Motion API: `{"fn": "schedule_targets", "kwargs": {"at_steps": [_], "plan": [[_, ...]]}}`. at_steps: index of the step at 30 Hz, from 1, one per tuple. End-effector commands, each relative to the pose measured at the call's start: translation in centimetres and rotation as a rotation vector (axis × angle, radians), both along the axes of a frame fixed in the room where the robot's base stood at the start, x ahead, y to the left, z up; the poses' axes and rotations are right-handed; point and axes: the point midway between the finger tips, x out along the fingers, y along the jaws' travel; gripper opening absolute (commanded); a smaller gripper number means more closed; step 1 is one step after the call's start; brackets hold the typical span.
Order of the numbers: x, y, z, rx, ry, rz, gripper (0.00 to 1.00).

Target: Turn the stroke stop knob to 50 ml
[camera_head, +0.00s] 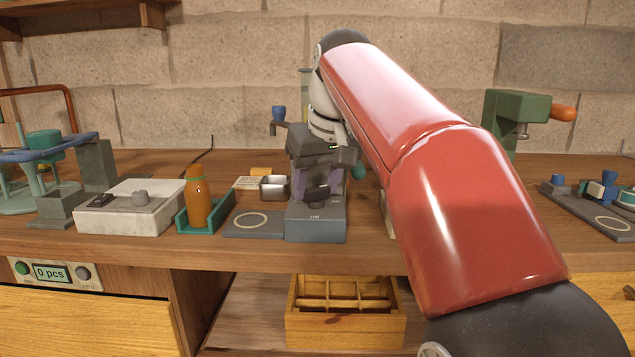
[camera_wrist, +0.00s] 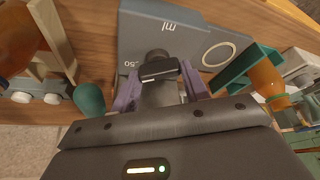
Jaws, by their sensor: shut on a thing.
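The stroke stop knob (camera_wrist: 158,70) is a dark, bar-shaped knob with a thin pale line on it. It sits on the blue-grey dosing unit (camera_wrist: 195,32), whose face shows "ml" and, beside the knob, a partly covered number that looks like 50. My gripper (camera_wrist: 158,80) has its purple fingers on either side of the knob, shut on it. In the head view, my gripper (camera_head: 316,184) points down over the unit (camera_head: 316,225), with the dark knob (camera_head: 318,195) at its fingers. Which mark the knob points to is hard to tell.
An orange bottle (camera_head: 197,200) stands in a teal holder left of a plate with a pale ring (camera_head: 250,221). A metal cup (camera_head: 273,187) is behind. A white scale-like box (camera_head: 130,212) stands further left. A wooden divided crate (camera_head: 345,325) is below the bench.

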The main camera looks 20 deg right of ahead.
Motion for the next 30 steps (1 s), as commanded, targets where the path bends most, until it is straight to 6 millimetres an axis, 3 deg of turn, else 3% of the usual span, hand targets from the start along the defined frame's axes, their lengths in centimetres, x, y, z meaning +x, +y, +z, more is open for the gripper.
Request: {"fn": "schedule_targets", "kwargs": {"at_steps": [15, 16, 18, 26, 30], "plan": [[0.0, 0.0, 0.1, 0.001, -0.002, -0.028, 0.23], [0.0, 0.0, 0.1, 0.001, -0.002, -0.028, 0.47], [0.0, 0.0, 0.1, 0.001, -0.002, -0.027, 0.55], [0.0, 0.0, 0.1, 0.000, -0.001, -0.026, 0.55], [-0.4, -0.1, 1.1, 0.000, -0.002, -0.026, 0.55]]}}
